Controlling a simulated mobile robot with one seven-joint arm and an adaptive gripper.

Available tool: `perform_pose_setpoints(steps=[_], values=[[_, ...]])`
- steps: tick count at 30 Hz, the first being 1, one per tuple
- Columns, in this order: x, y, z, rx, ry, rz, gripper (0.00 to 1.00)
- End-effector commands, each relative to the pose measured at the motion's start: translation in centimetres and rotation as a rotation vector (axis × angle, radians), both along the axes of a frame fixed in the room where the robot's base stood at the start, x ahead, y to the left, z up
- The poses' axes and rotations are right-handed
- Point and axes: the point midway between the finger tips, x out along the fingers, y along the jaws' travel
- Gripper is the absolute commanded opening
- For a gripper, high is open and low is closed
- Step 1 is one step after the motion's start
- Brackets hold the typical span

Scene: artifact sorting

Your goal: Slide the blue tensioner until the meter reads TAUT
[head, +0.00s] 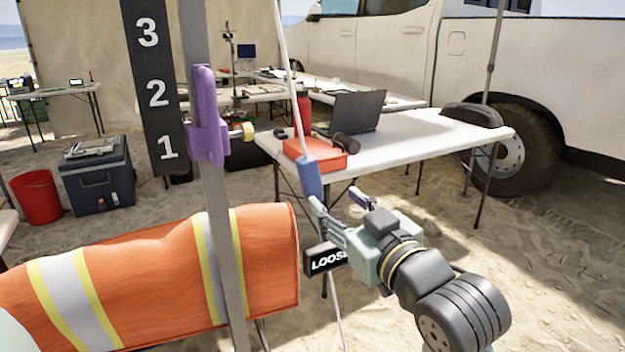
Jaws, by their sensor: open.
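The blue tensioner (309,178) is a small blue sleeve on a thin, slanting white cord (284,48). The cord runs from the top of the picture down past my gripper. The meter (325,259) is a small black plate under my gripper. It reads LOOSE, with its last letter partly covered. My gripper (338,202) is open, its fingers pointing up and left. One finger is at the tensioner's lower end in the picture; I cannot tell whether they touch. The other finger is to the right, apart from it.
A grey post (208,190) with a purple clamp (207,115) and a black 1-2-3 scale (152,90) stands left. An orange striped fabric tube (160,268) lies across the lower left. A white table (430,138) with a laptop (357,112) and orange box (314,154) is behind.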

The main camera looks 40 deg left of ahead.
Motion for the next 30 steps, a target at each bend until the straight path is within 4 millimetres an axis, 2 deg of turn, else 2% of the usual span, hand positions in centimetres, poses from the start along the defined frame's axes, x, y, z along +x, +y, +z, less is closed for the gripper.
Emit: perform_pose_setpoints(steps=[5, 12, 16, 21, 30], values=[[1.0, 2.2, 0.5, -0.002, 0.007, 0.004, 0.48], [3.0, 6.4, 0.2, -0.001, 0.004, 0.004, 0.48], [3.8, 8.2, 0.2, -0.001, 0.002, 0.003, 0.48], [4.4, 9.3, 0.1, 0.001, 0.000, 0.001, 0.48], [4.5, 9.5, 0.0, 0.000, -0.001, 0.000, 0.48]])
